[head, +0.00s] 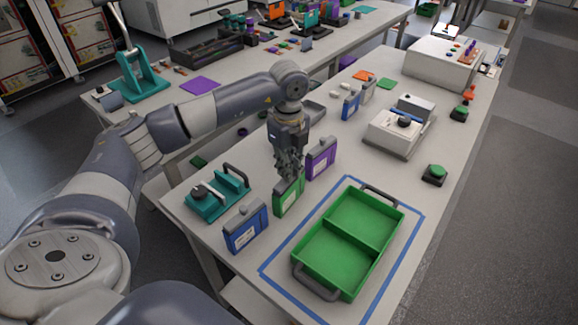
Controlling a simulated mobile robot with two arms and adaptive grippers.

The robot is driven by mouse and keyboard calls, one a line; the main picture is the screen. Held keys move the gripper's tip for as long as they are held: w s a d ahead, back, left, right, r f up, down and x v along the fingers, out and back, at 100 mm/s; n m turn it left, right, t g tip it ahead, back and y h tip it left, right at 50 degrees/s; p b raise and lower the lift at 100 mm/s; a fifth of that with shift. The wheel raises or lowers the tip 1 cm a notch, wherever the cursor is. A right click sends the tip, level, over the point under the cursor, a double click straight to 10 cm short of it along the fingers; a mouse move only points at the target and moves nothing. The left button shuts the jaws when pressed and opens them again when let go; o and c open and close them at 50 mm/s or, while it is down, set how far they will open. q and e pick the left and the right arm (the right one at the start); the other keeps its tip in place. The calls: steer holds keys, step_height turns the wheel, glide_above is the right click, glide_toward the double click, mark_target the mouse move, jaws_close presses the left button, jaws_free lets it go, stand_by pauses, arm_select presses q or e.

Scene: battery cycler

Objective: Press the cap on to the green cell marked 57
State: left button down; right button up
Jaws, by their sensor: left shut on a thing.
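The green cell (288,197) stands upright on the near part of the bench, between a blue cell and a purple cell. It has a pale label on its face; the number is too small to read. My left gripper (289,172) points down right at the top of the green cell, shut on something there. The fingers cover the cell's top, so the cap is hidden and I cannot tell whether it is seated. My right gripper does not show.
A blue cell (245,227) stands to the left and a purple cell (320,158) to the right, both close by. A teal fixture (216,198) with a handle is at the left. A green two-compartment tray (328,278) lies inside blue tape in front.

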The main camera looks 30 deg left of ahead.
arm_select(q)
steer(key=shift+f, duration=0.1)
stand_by(0.3)
steer(key=c, duration=1.5)
jaws_free()
steer(key=shift+c, duration=0.2)
steer(key=shift+o, duration=0.5)
steer(key=o, duration=0.4)
steer(key=shift+r+p, duration=2.45)
steer(key=shift+r, duration=1.1)
